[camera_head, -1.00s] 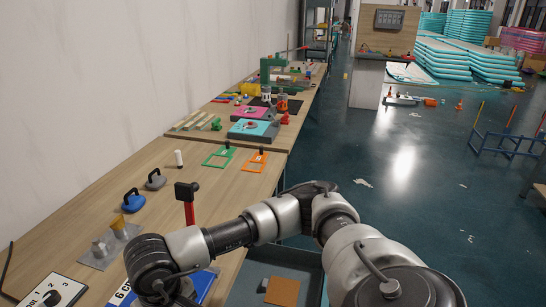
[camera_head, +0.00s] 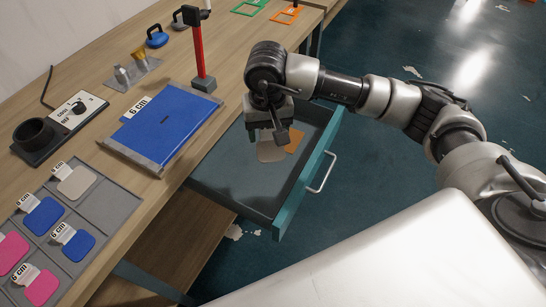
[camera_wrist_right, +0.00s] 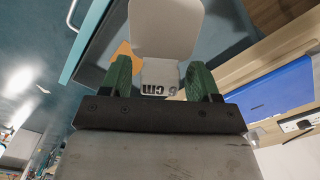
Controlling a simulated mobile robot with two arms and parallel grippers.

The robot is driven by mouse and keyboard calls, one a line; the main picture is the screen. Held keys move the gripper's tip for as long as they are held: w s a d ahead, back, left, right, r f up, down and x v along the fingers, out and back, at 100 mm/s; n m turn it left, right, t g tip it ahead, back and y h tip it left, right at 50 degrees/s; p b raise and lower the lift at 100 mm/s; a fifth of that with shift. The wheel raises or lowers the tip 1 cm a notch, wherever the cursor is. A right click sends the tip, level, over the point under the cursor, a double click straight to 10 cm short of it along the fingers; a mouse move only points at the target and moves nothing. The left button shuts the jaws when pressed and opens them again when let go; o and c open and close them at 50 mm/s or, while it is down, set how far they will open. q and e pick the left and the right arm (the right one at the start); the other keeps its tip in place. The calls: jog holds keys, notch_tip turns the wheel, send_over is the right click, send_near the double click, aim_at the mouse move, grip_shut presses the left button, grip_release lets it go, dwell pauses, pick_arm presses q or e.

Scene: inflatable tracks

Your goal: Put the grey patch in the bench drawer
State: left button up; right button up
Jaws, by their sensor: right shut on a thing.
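The bench drawer (camera_head: 235,165) is open, with a teal front and a dark floor. My right gripper (camera_head: 272,127) is above it, pointing down. It is shut on a grey patch (camera_head: 270,150), which hangs over the drawer. In the right wrist view my right gripper (camera_wrist_right: 160,82) has its green fingers at the "6 cm" label end of the grey patch (camera_wrist_right: 166,28). I cannot tell whether the patch touches the drawer floor. An orange-brown patch (camera_head: 295,142) lies in the drawer behind it. My left gripper is not in view.
On the bench, a tray (camera_head: 108,205) holds another grey patch (camera_head: 77,183) and blue and pink ones. A blue mat (camera_head: 170,122) and a red post (camera_head: 198,55) stand near the drawer. The drawer handle (camera_head: 322,172) juts over the floor.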

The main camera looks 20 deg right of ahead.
jog(key=w+f+m+b, duration=0.3)
jog(key=w+f+b, duration=0.3)
jog(key=f, duration=0.5)
send_over(259, 172)
notch_tip(259, 172, down, 7)
jog(key=shift+s+b, duration=0.1)
jog(key=shift+b, duration=0.25)
notch_tip(259, 172, down, 4)
jog(key=shift+f, duration=0.1)
jog(key=shift+f, duration=0.15)
jog(key=o, duration=0.9)
